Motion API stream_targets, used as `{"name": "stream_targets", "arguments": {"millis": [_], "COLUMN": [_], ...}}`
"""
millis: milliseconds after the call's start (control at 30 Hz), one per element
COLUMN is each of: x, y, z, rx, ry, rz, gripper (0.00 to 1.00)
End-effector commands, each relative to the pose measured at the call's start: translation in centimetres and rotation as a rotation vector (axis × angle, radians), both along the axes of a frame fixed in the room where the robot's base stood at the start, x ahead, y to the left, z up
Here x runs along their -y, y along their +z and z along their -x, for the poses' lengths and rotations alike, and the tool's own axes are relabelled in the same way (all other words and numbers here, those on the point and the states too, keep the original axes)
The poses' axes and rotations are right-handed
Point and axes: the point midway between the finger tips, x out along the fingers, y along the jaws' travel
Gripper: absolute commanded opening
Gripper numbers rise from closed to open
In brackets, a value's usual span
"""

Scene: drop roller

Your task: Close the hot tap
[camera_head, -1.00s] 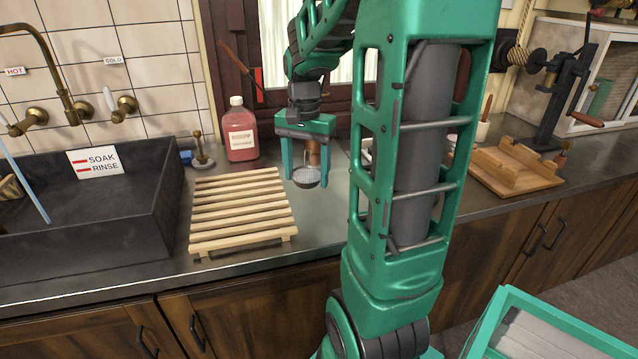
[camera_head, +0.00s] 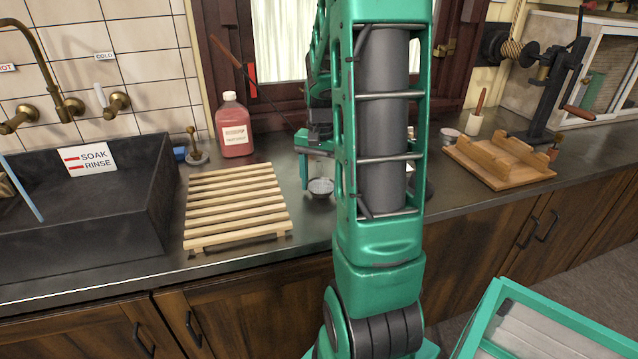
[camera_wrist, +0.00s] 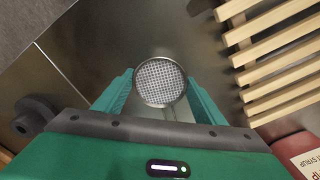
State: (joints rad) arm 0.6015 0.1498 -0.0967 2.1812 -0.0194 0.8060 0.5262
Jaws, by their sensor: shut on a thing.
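The brass hot tap (camera_head: 20,120) is on the tiled wall at the far left, under a partly cut HOT label (camera_head: 4,68). The brass cold tap (camera_head: 117,102) with a pale lever is to its right. The curved brass spout (camera_head: 45,55) rises between them, with no clear water stream seen. My gripper (camera_wrist: 160,88) is shut on a small round mesh strainer (camera_wrist: 161,80), whose mesh faces the wrist camera. In the head view the strainer (camera_head: 320,187) is over the counter right of the wooden rack, and my arm hides much of the gripper, far from the taps.
The dark sink (camera_head: 75,220) has a SOAK/RINSE sign. A wooden stand (camera_head: 498,163) and a crank device (camera_head: 550,95) are at right. A green-rimmed bin (camera_head: 545,310) is front right.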

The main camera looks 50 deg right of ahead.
Motion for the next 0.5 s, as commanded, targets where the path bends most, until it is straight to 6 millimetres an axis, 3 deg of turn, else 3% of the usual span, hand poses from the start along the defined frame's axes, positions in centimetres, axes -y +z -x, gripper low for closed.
{"name": "stream_targets", "arguments": {"millis": [267, 300, 333, 500], "x": [-0.02, -0.02, -0.01, 0.01], "y": [-0.22, -0.18, -0.17, -0.16], "z": [0.00, 0.00, 0.00, 0.00], "rx": [0.000, 0.000, 0.000, 0.000], "ry": [0.000, 0.000, 0.000, 0.000], "rz": [-0.001, 0.000, 0.000, 0.000], "gripper": [0.42, 0.74, 0.81, 0.83]}}
